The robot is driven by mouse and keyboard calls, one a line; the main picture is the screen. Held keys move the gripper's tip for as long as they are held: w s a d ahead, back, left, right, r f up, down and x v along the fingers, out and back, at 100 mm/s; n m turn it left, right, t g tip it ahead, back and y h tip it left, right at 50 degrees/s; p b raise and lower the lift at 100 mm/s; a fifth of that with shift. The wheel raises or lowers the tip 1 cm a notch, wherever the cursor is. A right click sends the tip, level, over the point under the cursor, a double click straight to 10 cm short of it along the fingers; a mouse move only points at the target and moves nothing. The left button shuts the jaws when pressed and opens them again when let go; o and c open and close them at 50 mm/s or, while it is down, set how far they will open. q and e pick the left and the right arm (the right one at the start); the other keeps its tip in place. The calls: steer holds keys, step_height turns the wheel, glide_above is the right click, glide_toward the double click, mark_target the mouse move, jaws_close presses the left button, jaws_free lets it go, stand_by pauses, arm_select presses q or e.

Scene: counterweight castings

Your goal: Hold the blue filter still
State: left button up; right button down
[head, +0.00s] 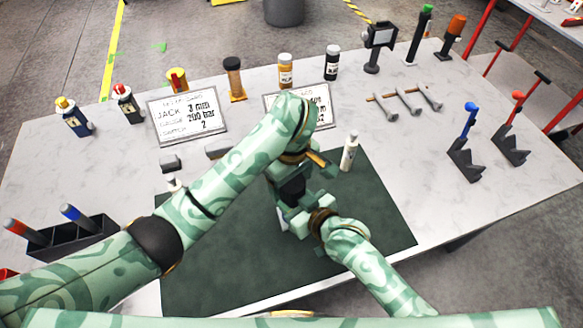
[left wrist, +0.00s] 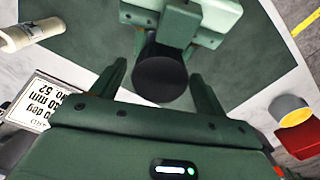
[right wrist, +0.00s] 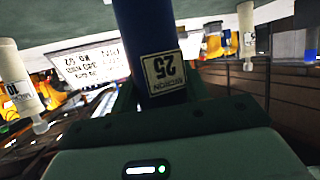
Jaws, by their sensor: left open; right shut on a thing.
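The blue filter (right wrist: 148,35) fills the middle of the right wrist view, a dark blue cylinder with a white label reading 25 MICRON. My right gripper (right wrist: 157,92) is shut on it. In the left wrist view, a round black end (left wrist: 161,80), apparently the filter's, lies between the spread fingers of my left gripper (left wrist: 158,72), which is open. I cannot tell whether the fingers touch it. In the head view my left gripper (head: 290,188) meets the right one above the green mat, and together they hide most of the filter.
White filters stand at the mat's edge, one right (head: 349,155) and one left, partly hidden (head: 173,185). The green mat (head: 375,215) is otherwise clear. Sign cards (head: 188,117), bottles and tools line the back. A black holder (head: 65,240) stands at the left.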

arm_select(q)
steer(key=shift+f, duration=0.85)
steer(key=c, duration=1)
steer(key=n, duration=0.5)
steer(key=shift+d, duration=0.1)
steer(key=shift+n, duration=1)
steer(key=o, duration=1.1)
steer(key=shift+r, duration=0.15)
